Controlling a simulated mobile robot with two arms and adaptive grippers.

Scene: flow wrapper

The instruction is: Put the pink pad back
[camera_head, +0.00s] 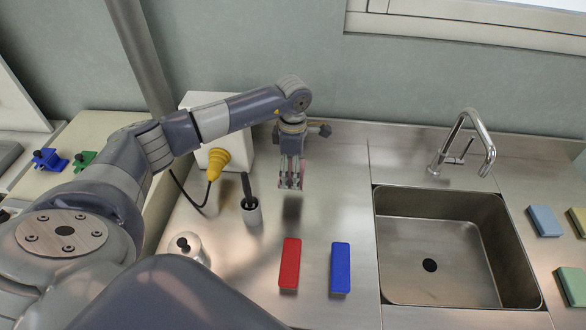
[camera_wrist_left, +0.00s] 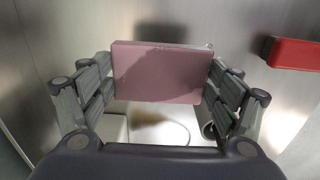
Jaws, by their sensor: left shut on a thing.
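The pink pad (camera_wrist_left: 161,73) is a flat rectangular block held between the two fingers of my left gripper (camera_wrist_left: 160,95). In the head view my left gripper (camera_head: 290,184) points down above the steel counter, left of the sink, and only slim pink edges of the pad (camera_head: 299,180) show past the fingers. The pad is clear of the counter, with a dark shadow below it. My right gripper is not in view.
A red block (camera_head: 290,264) and a blue block (camera_head: 340,268) lie on the counter (camera_head: 235,268).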

